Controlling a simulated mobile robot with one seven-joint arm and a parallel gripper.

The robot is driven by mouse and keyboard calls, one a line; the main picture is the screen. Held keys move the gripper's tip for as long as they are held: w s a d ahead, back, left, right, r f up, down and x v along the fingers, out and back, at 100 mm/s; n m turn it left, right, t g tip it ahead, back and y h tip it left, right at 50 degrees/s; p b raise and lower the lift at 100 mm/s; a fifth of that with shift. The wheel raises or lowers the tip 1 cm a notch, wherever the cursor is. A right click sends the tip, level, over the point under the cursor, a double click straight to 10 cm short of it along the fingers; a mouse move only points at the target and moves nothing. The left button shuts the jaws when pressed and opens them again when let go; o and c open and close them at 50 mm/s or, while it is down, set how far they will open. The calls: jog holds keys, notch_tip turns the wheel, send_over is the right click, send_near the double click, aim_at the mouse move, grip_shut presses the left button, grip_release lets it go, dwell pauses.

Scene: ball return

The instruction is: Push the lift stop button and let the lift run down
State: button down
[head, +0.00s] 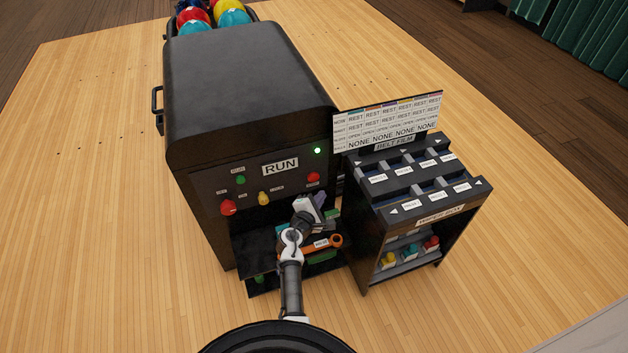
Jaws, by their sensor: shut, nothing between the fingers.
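The black ball return machine (248,75) stands at the centre. Its front panel carries a plate reading RUN (280,167) and a lit green lamp (317,150). On the panel are a large red button (228,207) at lower left, a green button (240,179), a yellow knob (264,198) and a smaller red button (313,178) at right. The labels beside them are too small to read, so I cannot tell which is the lift stop. My gripper (313,205) is shut and empty, just below the right red button in the picture. Contact cannot be told.
An open shelf (262,258) under the panel holds an orange-handled tool (325,243) and green items. A black rack (415,195) with a label board (388,124) stands close at right. Coloured balls (210,17) sit on top behind. The wood floor at left is clear.

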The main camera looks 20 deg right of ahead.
aim_at(317, 179)
jog(key=shift+w+a+b, duration=0.1)
jog(key=shift+w+b, duration=0.55)
jog(key=shift+w, duration=1.45)
dwell(0.4)
jog(key=shift+w, duration=0.45)
jog(key=shift+w+b, duration=0.55)
dwell(0.8)
jog(key=shift+s, duration=0.1)
jog(key=shift+s+p, duration=0.4)
jog(key=shift+s, duration=0.5)
jog(key=s+p, duration=0.1)
jog(key=s, duration=0.4)
jog(key=shift+p, duration=0.4)
